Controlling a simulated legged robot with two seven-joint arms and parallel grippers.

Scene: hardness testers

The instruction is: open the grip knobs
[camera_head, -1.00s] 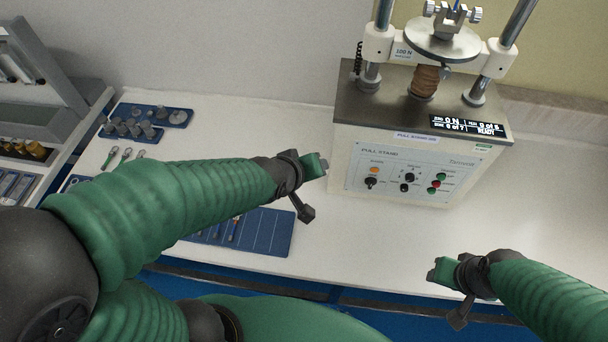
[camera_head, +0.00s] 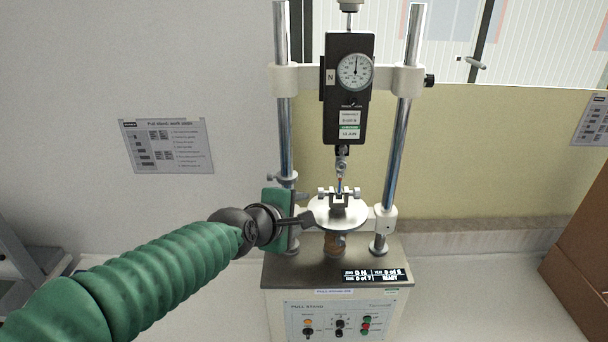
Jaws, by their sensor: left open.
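The lower grip (camera_head: 339,201) of the pull stand sits on a round metal plate (camera_head: 322,216), with a small grip knob on its left side (camera_head: 322,192) and another on its right (camera_head: 356,192). A thin bluish piece (camera_head: 339,184) stands up from the grip, below the hook of the black force gauge (camera_head: 347,110). My left gripper (camera_head: 290,218) is open, just left of the plate and near the left column. My right gripper is out of view.
Two steel columns (camera_head: 285,138) flank the grip. A brown box (camera_head: 585,250) stands at the far right. The bench is clear between them.

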